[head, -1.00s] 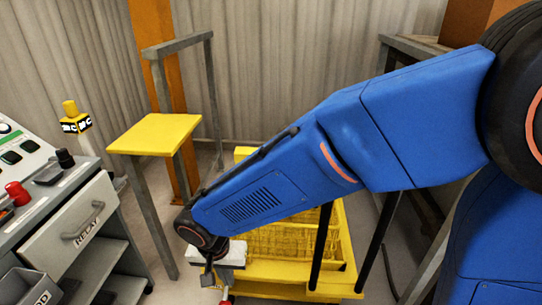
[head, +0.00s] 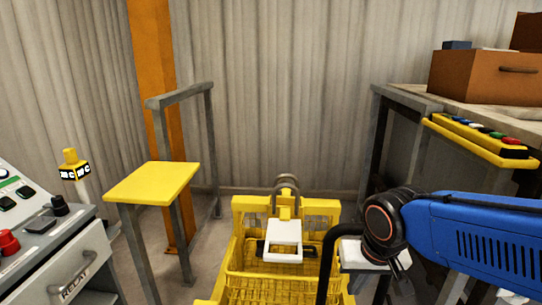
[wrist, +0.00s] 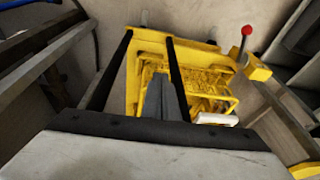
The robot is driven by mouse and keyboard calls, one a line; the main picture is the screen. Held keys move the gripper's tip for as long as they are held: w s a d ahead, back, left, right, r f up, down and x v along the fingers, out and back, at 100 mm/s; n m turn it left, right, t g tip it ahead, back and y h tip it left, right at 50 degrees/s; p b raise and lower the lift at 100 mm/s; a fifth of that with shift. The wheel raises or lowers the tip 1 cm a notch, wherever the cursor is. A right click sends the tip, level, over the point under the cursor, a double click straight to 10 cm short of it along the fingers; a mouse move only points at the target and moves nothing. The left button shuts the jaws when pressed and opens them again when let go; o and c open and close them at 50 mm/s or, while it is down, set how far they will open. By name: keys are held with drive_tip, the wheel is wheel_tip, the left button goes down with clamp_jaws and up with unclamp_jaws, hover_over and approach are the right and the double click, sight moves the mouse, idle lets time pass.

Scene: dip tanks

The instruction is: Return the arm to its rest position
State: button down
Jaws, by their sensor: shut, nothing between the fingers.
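My blue arm (head: 480,240) reaches in from the right edge of the head view, with its dark wrist joint (head: 385,225) to the right of a yellow wire basket cart (head: 240,285). A white part hangs at the wrist there; the fingertips cannot be made out in that view. In the wrist view my gripper (wrist: 157,98) shows as grey fingers together, shut and empty, pointing toward the cart. The cart also shows in the wrist view (wrist: 140,48). A white frame-shaped piece (head: 284,238) is at the cart's far side.
A grey console (head: 45,235) with buttons stands left, beside a yellow-topped stand (head: 150,183). At right are a workbench (head: 420,103), a brown drawer box (head: 485,75) and a yellow button box (head: 478,138). A red-knobbed lever (wrist: 246,31) shows in the wrist view.

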drive_tip(key=s+d+r+t, duration=0.1)
drive_tip(key=s+d+r, duration=0.1)
drive_tip(key=s+d, duration=0.5)
drive_tip(key=shift+s+d+t+h, duration=0.25)
drive_tip(key=shift+d+t+h, duration=0.05)
drive_tip(key=shift+d, duration=1.05)
